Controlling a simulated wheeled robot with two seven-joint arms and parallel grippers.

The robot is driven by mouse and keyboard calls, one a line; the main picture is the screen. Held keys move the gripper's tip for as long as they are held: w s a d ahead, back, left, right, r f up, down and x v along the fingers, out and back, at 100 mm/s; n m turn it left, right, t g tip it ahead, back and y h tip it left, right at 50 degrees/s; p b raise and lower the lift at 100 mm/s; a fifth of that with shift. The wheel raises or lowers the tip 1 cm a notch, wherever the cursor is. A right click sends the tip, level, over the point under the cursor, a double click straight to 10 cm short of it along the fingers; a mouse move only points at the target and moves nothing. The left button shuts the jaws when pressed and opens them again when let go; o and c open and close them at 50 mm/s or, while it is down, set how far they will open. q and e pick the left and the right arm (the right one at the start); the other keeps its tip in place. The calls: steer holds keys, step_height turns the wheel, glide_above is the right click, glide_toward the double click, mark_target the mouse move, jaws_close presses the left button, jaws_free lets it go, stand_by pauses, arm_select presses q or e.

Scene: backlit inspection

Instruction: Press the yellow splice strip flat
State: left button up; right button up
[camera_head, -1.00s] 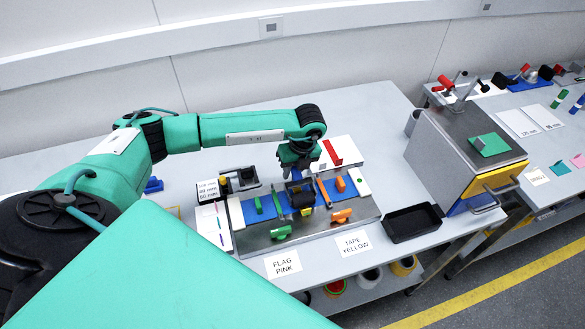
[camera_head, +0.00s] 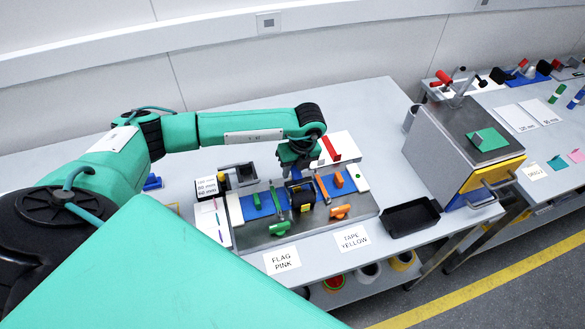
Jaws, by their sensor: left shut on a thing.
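My left gripper (camera_head: 298,166) reaches over the splicing fixture, pointing down. It is shut on a dark tool (camera_head: 300,194), which looks like a roller and sits low over the middle of the blue web (camera_head: 266,205). A small patch of yellow, probably the splice strip (camera_head: 304,207), shows at the tool's lower edge. Most of it is hidden under the tool, and I cannot tell whether it lies flat. The tool appears to touch the fixture's bed. My right gripper is not in view.
Green clamps (camera_head: 280,229) and orange clamps (camera_head: 340,211) flank the web on the metal fixture plate (camera_head: 262,239). A black tray (camera_head: 411,218) stands right of it. Cards reading FLAG PINK (camera_head: 282,260) and TAPE YELLOW (camera_head: 353,238) lie in front. A grey box machine (camera_head: 440,140) stands at right.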

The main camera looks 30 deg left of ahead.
arm_select(q)
steer(key=shift+w+a+r+p, duration=0.25)
steer(key=shift+r+p, duration=0.4)
steer(key=shift+r, duration=0.7)
steer(key=shift+w+a+r+p, duration=0.25)
steer(key=shift+r+p, duration=0.35)
steer(key=shift+r, duration=0.75)
steer(key=shift+w+a+r+p, duration=0.25)
steer(key=shift+r+p, duration=0.4)
steer(key=shift+r, duration=0.7)
steer(key=shift+s, duration=0.1)
